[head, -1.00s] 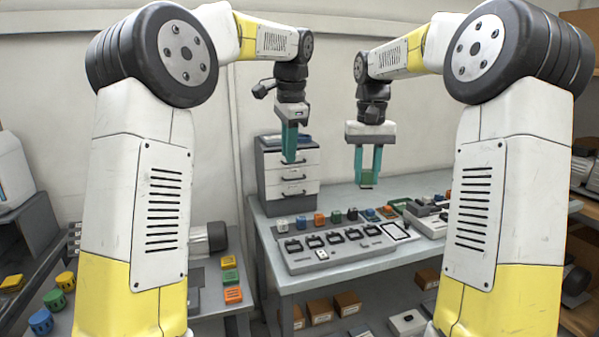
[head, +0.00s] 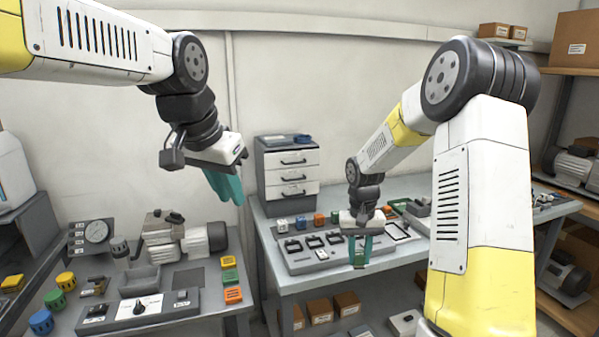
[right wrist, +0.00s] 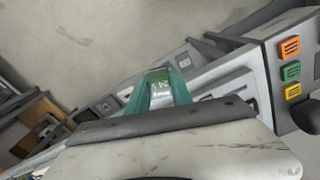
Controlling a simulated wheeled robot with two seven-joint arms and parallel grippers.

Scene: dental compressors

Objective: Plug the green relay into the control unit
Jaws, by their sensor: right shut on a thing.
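In the right wrist view the relay (right wrist: 158,78) sits between the teal fingertips (right wrist: 160,88). A low grey box with a black dial (head: 140,307), which may be the control unit, lies on the left table, well left of my right gripper. My left gripper (head: 226,185) hangs tilted above the left table; its fingers overlap, so its opening is unclear. No relay shows in it.
A long grey panel with several dark sockets (head: 318,246) lies on the back bench (head: 300,283), small coloured blocks behind it. A drawer cabinet (head: 290,170) stands at the back.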

